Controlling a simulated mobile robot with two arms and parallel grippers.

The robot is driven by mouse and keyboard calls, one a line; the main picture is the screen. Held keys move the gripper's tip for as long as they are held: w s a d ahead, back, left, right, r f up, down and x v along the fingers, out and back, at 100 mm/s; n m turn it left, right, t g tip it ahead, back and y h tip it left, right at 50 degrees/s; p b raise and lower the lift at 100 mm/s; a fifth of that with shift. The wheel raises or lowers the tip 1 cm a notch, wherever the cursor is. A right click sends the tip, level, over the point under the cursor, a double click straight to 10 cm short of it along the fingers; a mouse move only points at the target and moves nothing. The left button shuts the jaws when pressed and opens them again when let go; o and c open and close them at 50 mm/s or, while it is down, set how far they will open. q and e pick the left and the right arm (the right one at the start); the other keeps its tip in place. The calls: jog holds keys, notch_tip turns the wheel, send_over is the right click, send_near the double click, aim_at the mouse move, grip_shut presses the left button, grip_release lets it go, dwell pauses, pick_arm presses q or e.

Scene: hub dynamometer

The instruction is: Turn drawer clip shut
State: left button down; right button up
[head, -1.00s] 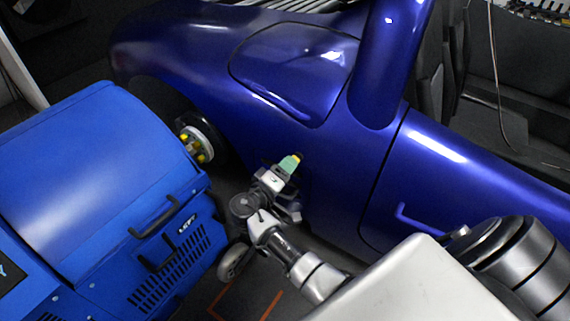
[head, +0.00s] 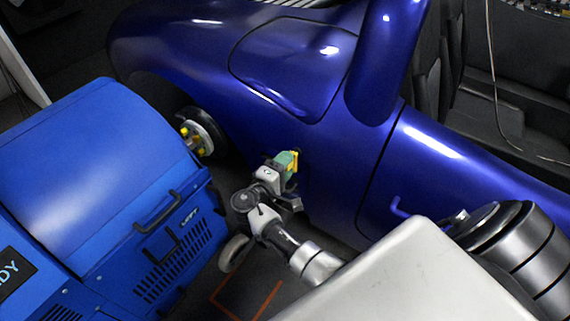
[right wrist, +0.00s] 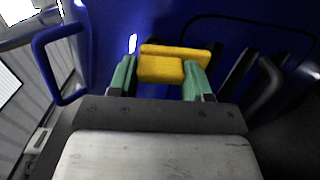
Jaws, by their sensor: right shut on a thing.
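My right gripper (head: 288,163) is low beside the dark blue car body, with its green fingers pointing up and to the right. It is shut on a yellow clip (head: 294,161), which stands out past the fingertips. In the right wrist view the yellow clip (right wrist: 175,52) has a wide bar across its far end and a block between the two green fingers of the gripper (right wrist: 160,82). What the clip is fixed to cannot be made out, and no drawer can be clearly told. My left gripper is not in view.
A blue machine (head: 110,190) with black handles and vents stands at the left, close to my right arm. A wheel hub (head: 197,136) is behind the gripper. The car body (head: 330,180) is just right of it. A blue handle (right wrist: 42,58) shows in the right wrist view.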

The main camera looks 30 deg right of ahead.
jog(key=o, duration=0.9)
jog(key=shift+a, duration=0.1)
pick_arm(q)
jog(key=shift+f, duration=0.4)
pick_arm(e)
jog(key=v, duration=1)
jog(key=shift+s+a+f, duration=0.1)
jog(key=shift+s+a, duration=0.1)
jog(key=shift+a, duration=0.1)
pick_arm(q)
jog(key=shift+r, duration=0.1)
